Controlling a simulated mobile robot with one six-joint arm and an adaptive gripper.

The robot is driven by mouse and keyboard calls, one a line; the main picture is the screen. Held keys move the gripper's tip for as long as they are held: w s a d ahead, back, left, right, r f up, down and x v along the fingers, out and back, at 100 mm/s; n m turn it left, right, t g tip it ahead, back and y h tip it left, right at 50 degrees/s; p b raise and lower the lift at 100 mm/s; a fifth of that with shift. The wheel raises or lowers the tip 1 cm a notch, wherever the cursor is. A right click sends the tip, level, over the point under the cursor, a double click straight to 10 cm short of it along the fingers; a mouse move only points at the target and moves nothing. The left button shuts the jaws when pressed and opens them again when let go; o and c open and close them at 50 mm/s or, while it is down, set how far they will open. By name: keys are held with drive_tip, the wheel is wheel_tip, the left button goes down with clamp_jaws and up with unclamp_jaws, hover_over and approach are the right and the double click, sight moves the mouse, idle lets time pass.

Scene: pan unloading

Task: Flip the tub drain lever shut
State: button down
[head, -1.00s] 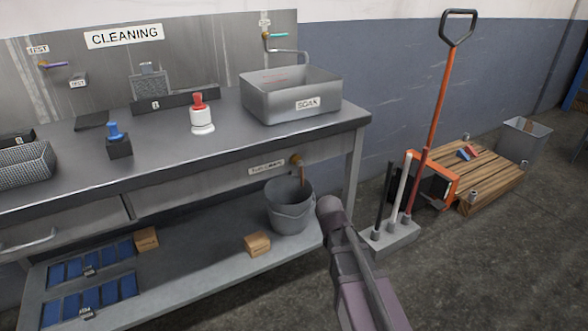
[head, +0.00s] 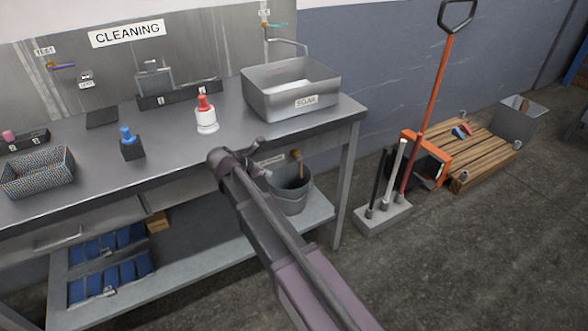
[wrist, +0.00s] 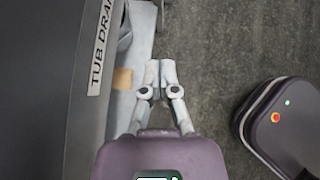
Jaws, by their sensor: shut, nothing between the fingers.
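The tub drain lever (head: 296,155) is a small brass-orange fitting under the front edge of the bench, with a part hanging down above the grey bucket (head: 289,196). The TUB DRAIN label (wrist: 100,55) is clear in the wrist view; in the head view my arm partly covers it. My gripper (head: 266,175) is in front of the bench edge, left of the lever and apart from it. In the wrist view its fingers (wrist: 160,72) are together and empty, pointing along the bench front. I cannot make out the lever in the wrist view.
The bench (head: 180,160) carries the SOAK tub (head: 290,98), a red-and-white bottle (head: 206,118) and a wire basket (head: 38,172). A bench leg (head: 345,185) and a brush stand (head: 383,218) are to the right. Open floor lies in front.

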sight(301, 168)
idle(0.4)
drive_tip(key=w+d+r+b+x, duration=0.1)
drive_tip(key=b+x, duration=0.5)
drive_tip(key=x, duration=0.6)
drive_tip(key=shift+w+d+r, duration=0.25)
drive_tip(key=shift+w+d, duration=0.05)
drive_tip(key=shift+w, duration=0.1)
drive_tip(key=shift+d, duration=0.1)
idle(0.3)
